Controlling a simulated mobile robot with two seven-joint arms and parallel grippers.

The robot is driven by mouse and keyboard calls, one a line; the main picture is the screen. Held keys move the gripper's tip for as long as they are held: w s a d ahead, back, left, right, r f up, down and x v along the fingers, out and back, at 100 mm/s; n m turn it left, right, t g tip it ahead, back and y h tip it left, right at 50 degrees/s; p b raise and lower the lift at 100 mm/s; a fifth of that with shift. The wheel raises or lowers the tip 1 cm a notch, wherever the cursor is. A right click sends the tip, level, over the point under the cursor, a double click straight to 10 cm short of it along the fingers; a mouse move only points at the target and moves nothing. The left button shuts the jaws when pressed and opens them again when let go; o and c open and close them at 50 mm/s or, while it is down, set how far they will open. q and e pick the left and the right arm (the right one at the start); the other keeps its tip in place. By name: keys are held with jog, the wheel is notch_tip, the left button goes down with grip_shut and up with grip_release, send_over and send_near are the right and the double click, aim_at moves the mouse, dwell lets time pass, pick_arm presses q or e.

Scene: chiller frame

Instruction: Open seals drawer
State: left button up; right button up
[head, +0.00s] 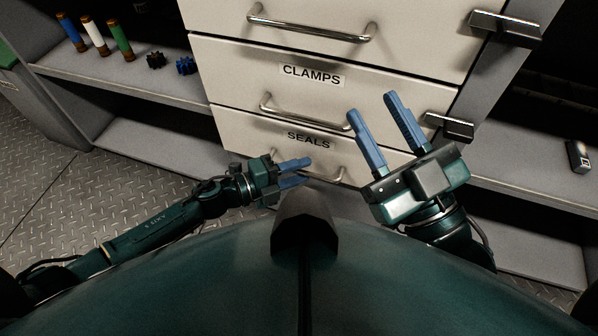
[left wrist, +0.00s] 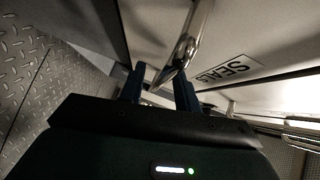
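The seals drawer (head: 251,135) is the lowest pale drawer, with a "SEALS" label that also shows upside down in the left wrist view (left wrist: 230,68). It looks shut. Its metal handle (head: 341,173) is partly hidden behind my left gripper in the head view. My left gripper (head: 311,170) is at this handle with its blue fingers apart. In the left wrist view the handle bar (left wrist: 190,45) runs down towards the gap between the fingertips; I cannot tell whether they touch it. My right gripper (head: 371,103) is open and empty, raised in front of the drawers at the right.
The clamps drawer (head: 240,80) with its handle (head: 300,117) is directly above, and another drawer (head: 225,17) is above that. Dark metal latches (head: 505,27) are at the right. A side shelf (head: 130,72) holds coloured cylinders and gears. Patterned metal floor (head: 60,200) lies at the left.

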pick_arm(q)
jog(key=shift+w+d, duration=0.1)
jog(key=shift+d, duration=0.1)
grip_shut()
dwell(0.3)
